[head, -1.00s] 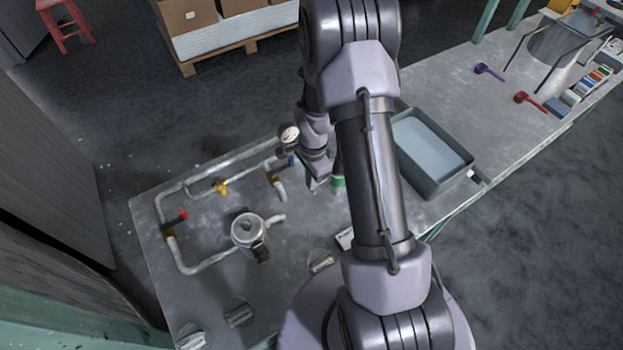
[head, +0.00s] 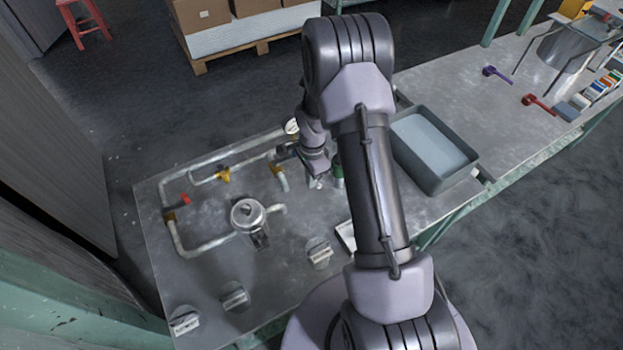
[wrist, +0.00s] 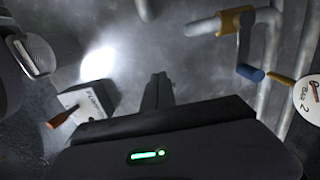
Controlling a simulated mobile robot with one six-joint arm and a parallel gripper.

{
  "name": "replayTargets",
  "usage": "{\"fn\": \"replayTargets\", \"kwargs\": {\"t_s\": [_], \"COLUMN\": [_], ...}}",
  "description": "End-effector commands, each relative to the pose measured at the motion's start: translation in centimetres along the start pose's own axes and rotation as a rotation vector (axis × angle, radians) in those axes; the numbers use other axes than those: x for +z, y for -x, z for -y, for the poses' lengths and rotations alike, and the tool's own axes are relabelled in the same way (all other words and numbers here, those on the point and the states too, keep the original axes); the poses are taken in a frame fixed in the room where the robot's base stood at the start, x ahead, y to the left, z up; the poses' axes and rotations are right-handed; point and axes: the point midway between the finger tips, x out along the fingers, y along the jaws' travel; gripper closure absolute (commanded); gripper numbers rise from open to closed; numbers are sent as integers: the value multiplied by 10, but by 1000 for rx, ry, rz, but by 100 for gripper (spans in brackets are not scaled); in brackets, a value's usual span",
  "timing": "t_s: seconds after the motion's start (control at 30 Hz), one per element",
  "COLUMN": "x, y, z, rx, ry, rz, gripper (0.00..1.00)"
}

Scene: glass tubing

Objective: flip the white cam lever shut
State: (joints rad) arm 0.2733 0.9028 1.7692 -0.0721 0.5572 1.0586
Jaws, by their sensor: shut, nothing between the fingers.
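My gripper (head: 317,181) is over the back part of the metal bench, beside the pipework. In the wrist view its dark fingers (wrist: 157,90) are together, with nothing between them. I cannot pick out the white cam lever for certain; the arm and gripper hide part of this area in the head view.
A round gauge (wrist: 307,95) marked "BAR 2" stands close on the right. Pale pipes with a yellow clamp (wrist: 235,19) run behind. A lidded metal pot (head: 248,215) and a red-handled fitting (head: 186,199) are further left. A grey tray (head: 470,176) sits right of the arm.

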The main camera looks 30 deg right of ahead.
Motion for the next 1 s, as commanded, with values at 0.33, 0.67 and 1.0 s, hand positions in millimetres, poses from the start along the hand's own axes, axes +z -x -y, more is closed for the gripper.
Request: {"fn": "replayTargets", "kwargs": {"t_s": [0.33, 0.67, 1.0], "x": [-6, -9, -9], "y": [-18, -23, -23], "z": [0, 0, 0], "rx": [0, 0, 0], "ry": [-1, -1, -1], "rz": [0, 0, 0], "gripper": [100, 100, 100]}}
